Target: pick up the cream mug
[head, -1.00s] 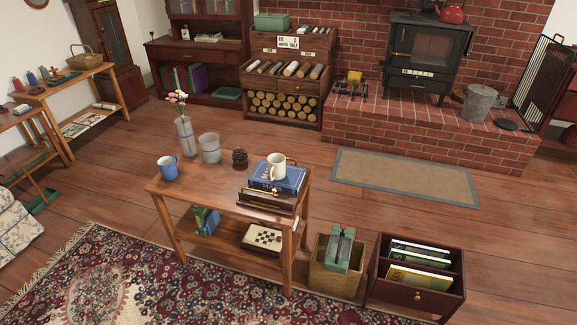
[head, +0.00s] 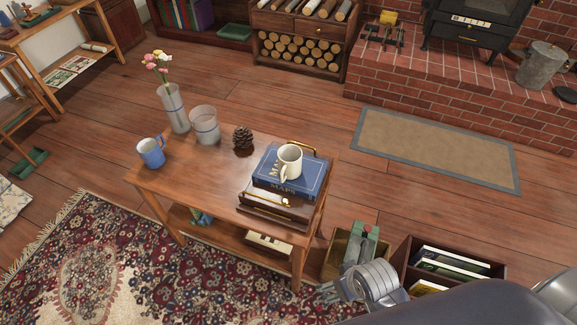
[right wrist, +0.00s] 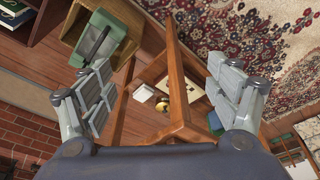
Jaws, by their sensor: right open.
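The cream mug (head: 289,162) stands upright on a blue book (head: 306,179), which lies on a brown tray or box with brass handles (head: 262,207) at the right end of the wooden table (head: 180,186). My right gripper (head: 328,292) is low at the front right of the table, below its top and well apart from the mug. In the right wrist view its fingers (right wrist: 155,92) are spread wide with nothing between them. The mug does not clearly show in that view. My left gripper is not in view.
A basket with a green object (head: 366,240) and a dark file box (head: 455,262) stand right of the table.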

